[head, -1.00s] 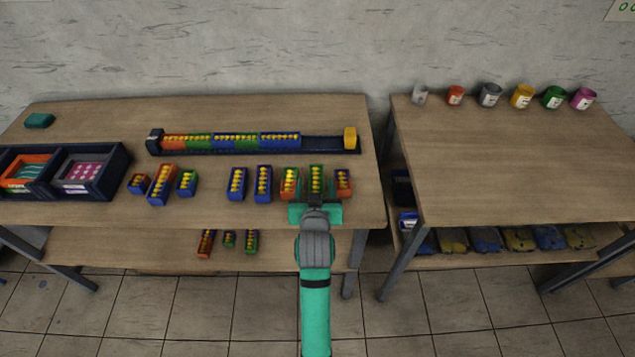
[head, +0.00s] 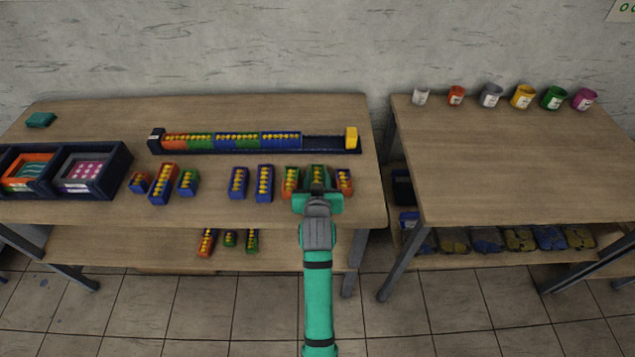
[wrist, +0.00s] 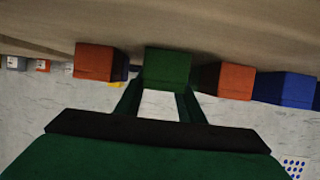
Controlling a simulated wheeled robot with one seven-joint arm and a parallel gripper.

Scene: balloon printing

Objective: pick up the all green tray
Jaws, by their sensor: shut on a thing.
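The all green tray (head: 318,171), filled with yellow balls, sits toward the right end of the front row on the left table. In the wrist view the tray's plain green end (wrist: 167,66) is between my fingers. My gripper (head: 317,189) reaches it from the front edge of the table and is shut on that near end; the fingers also show in the wrist view (wrist: 158,98). My gripper hides the tray's lower part in the head view. I cannot tell whether the tray is off the table.
An orange-and-green tray (head: 291,180) stands close on the left and an orange-and-blue tray (head: 344,181) close on the right. Blue trays (head: 264,184) are further left. A long dark rack (head: 330,143) lies behind, its right part empty.

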